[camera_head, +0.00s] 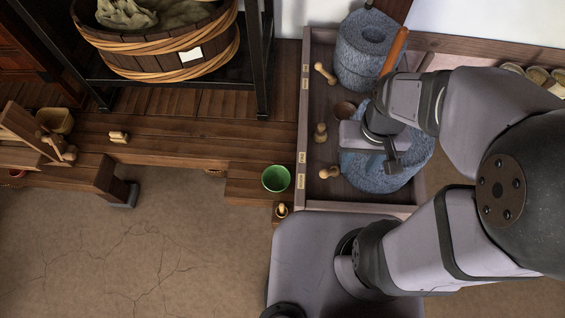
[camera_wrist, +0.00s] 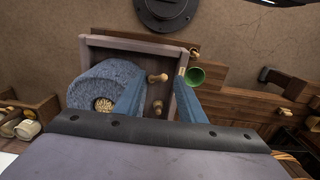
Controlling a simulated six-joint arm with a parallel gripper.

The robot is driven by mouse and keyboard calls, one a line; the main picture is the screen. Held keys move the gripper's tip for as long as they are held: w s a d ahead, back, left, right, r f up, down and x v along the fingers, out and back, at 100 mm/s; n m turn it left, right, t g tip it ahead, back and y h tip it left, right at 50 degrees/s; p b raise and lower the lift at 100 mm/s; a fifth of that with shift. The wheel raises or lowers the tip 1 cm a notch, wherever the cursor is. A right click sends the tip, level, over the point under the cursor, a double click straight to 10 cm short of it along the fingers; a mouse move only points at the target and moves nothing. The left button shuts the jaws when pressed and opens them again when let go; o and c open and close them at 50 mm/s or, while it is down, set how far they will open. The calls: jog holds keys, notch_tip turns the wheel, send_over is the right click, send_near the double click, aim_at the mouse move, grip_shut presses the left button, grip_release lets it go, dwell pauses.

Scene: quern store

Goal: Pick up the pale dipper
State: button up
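Several small pale wooden pieces with rounded ends lie or stand in the wooden tray (camera_head: 302,125): one at the back (camera_head: 324,73), one in the middle (camera_head: 321,131) and one at the front (camera_head: 329,172). I cannot tell which, if any, is the pale dipper. My gripper (camera_wrist: 159,77) is open above the tray. In the wrist view, a pale knobbed piece (camera_wrist: 157,77) and another lower one (camera_wrist: 157,107) show between its fingers, with no visible grip on either.
A grey stone quern (camera_head: 372,175) fills the tray's right side; another stone with an orange handle (camera_head: 392,52) stands behind. A green cup (camera_head: 276,178) stands just left of the tray. A pale wooden vessel (camera_head: 55,120) stands far left.

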jog(key=shift+n, duration=0.9)
jog(key=a+f+b, duration=0.5)
jog(key=f+b, duration=0.4)
jog(key=f, duration=0.2)
jog(key=w+a+f+b, duration=0.1)
jog(key=a+f+b, duration=0.5)
jog(key=f+b, duration=0.4)
jog(key=a+f+b, duration=0.6)
jog(key=f+b, duration=0.4)
jog(key=f, duration=0.2)
jog(key=shift+w+a+f, duration=0.15)
jog(key=shift+w+f, duration=0.1)
jog(key=shift+s+a+f, duration=0.1)
jog(key=shift+a+f, duration=0.15)
jog(key=shift+d+f+b, duration=0.15)
jog(key=shift+f+b, duration=2.3)
jog(key=shift+f, duration=3.55)
grip_shut()
